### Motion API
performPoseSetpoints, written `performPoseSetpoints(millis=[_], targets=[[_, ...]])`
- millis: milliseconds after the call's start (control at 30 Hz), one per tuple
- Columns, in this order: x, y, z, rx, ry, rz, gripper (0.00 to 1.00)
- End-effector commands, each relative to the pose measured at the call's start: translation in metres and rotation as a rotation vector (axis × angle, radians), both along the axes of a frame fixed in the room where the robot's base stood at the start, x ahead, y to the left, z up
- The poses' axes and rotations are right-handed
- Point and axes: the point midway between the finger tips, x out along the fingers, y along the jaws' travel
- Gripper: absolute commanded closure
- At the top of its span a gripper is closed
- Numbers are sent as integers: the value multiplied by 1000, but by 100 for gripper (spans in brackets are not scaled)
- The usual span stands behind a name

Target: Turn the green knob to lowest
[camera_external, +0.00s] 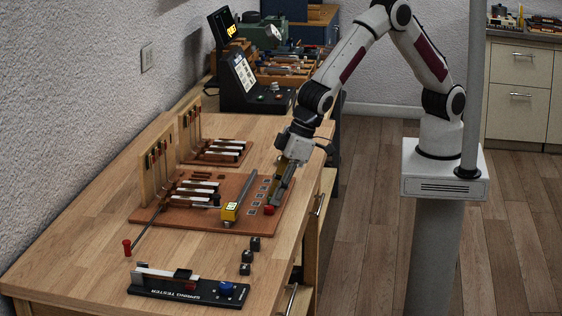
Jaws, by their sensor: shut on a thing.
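My gripper (276,197) points down over the right part of the brown mat (172,216). Its fingers are closed at a small red piece (269,210) at their tips. The grip itself is too small to see clearly. A green knob cannot be made out with certainty. The black console (240,82) with a tilted screen stands at the back of the bench and has small controls on its sloped front, too small to tell their colours surely. The spring tester (160,290) at the front has a blue knob (226,288).
A yellow block (230,212) and a grey bar (242,190) lie left of my gripper. Wooden action models (158,170) stand along the left. Several small black blocks (246,256) sit in front. A red-handled tool (127,247) lies at left. The bench's front left is clear.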

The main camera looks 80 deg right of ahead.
Motion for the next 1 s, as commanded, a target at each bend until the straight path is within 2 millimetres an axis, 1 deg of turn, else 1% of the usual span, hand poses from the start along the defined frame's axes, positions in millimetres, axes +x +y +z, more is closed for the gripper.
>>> performPoseSetpoints(millis=[1000], targets=[[0, -2, -1, -1, 2, 276, 100]])
